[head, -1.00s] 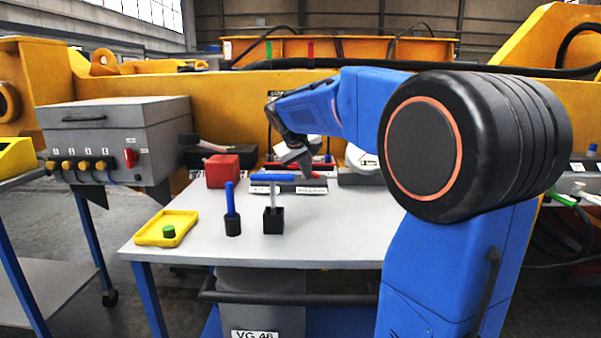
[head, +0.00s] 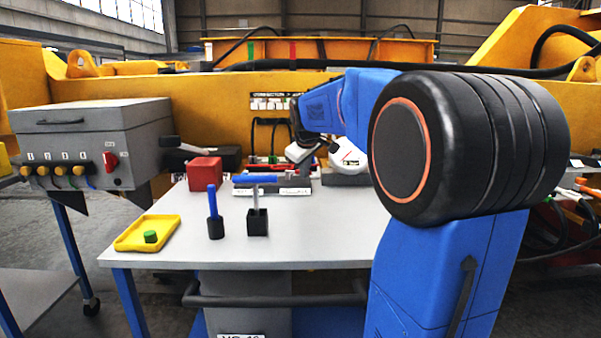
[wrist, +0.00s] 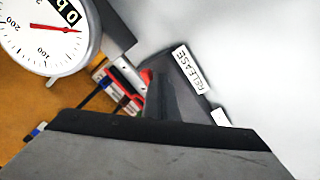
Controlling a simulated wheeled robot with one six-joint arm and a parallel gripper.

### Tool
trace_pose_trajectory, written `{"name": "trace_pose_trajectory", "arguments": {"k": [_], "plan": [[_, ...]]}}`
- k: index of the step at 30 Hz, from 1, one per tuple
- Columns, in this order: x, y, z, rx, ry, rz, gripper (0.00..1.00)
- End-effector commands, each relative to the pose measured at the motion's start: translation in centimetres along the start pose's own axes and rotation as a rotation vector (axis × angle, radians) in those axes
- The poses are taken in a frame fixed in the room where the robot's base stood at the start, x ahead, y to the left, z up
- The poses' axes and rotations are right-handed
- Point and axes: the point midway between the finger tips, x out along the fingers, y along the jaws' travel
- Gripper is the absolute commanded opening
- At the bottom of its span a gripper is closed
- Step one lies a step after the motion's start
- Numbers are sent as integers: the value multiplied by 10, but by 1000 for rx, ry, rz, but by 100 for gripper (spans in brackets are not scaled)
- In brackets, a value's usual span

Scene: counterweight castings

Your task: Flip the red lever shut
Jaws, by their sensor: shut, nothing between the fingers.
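A thin red part (head: 262,166), perhaps the red lever, shows low at the back of the table in the head view. Its shape and how far it is turned are too small to tell. A red part (wrist: 147,76) also shows in the wrist view, partly hidden behind a dark upright piece, left of a RELEASE label (wrist: 190,70). My gripper (head: 303,158) is shut and empty, above the back of the table, right of the thin red part. I cannot tell whether it touches anything. In the wrist view its grey body fills the bottom edge.
A white dial gauge (head: 347,157) stands close right of my gripper and shows at top left in the wrist view (wrist: 48,32). A red block (head: 205,174), blue-topped post (head: 256,200), blue rod (head: 213,202) and yellow tray (head: 130,238) stand further left. The table's front right is clear.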

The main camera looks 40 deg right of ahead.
Motion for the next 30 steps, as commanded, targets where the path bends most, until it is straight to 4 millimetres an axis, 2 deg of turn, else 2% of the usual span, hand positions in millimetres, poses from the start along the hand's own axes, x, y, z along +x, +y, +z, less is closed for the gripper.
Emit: {"name": "trace_pose_trajectory", "arguments": {"k": [12, 30], "plan": [[8, 17, 1, 1, 0, 2, 0], [10, 24, 0, 2, 3, 9, 0]]}}
